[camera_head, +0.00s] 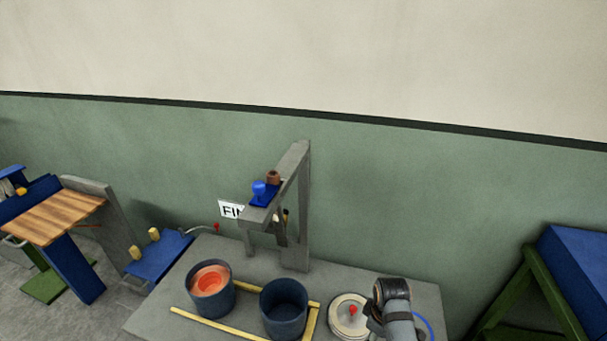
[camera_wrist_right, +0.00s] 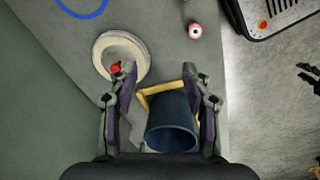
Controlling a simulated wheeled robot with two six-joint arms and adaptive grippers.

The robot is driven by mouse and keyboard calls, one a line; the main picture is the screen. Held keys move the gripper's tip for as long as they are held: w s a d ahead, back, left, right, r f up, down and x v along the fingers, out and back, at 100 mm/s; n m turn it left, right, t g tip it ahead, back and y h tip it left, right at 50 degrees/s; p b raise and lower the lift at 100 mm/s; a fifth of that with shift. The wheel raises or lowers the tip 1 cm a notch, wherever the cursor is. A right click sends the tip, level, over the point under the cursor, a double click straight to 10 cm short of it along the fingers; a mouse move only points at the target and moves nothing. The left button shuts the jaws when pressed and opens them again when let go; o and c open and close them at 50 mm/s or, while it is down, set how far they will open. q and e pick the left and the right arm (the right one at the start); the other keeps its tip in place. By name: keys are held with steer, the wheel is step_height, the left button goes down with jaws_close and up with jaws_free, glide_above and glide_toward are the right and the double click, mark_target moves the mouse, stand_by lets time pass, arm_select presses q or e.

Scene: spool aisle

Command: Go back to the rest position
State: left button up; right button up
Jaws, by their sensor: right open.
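My right arm comes into the head view at the bottom right, over the bench near a round pale lid (camera_head: 348,316) with a red knob. Its fingers are hard to make out there. In the right wrist view my right gripper (camera_wrist_right: 160,82) is open, with nothing held between its fingers. An empty dark blue bucket (camera_wrist_right: 172,128) and part of a yellow frame show below and between the fingers. The lid (camera_wrist_right: 104,42) lies beside the left finger in that view. Dark finger-like shapes at the right edge may be my left gripper (camera_wrist_right: 312,76); their state is unclear.
The grey bench (camera_head: 425,298) also holds a bucket with orange contents (camera_head: 210,286), the empty bucket (camera_head: 284,306), yellow strips (camera_head: 217,325) and a grey post (camera_head: 301,205) with an overhanging arm. A blue-topped green stand (camera_head: 575,265) is at right. A wall stands behind.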

steer(key=s+d+r+m+t, duration=0.1)
steer(key=s+d+r+m, duration=0.1)
steer(key=s+r+m, duration=0.45)
steer(key=s+d+r+m+t, duration=0.1)
steer(key=s+d+m+t, duration=0.15)
steer(key=s, duration=0.65)
step_height(320, 180, down, 31)
steer(key=s+d+g+b, duration=0.2)
steer(key=d+b, duration=0.1)
steer(key=b, duration=0.1)
arm_select(q)
step_height(320, 180, down, 7)
steer(key=s+b, duration=0.1)
steer(key=b, duration=0.2)
steer(key=shift+s+f, duration=0.2)
steer(key=shift+s, duration=0.15)
arm_select(e)
steer(key=s+f+m+g, duration=0.1)
steer(key=s+f, duration=1.7)
steer(key=shift+s+d+f, duration=0.2)
steer(key=shift+d+f, duration=0.2)
steer(key=shift+d, duration=0.05)
